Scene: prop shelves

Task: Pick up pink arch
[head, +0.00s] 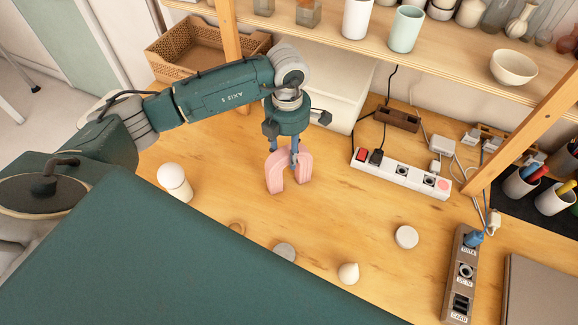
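The pink arch (275,174) stands upright on the wooden table near the middle of the head view, its two legs downward. My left gripper (284,152) points down at the top of the arch from above. One finger shows in front of the arch's upper right part, and another shows at its upper left. The fingers are spread apart with the arch's top between or close to them. I cannot tell whether they press on it. My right gripper is not in view.
A white mushroom-shaped piece (175,182) stands left of the arch. A white disc (406,237), a grey disc (284,252) and a small cone (348,273) lie in front. A power strip (400,173) lies to the right. A shelf board (440,46) with cups overhangs the back.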

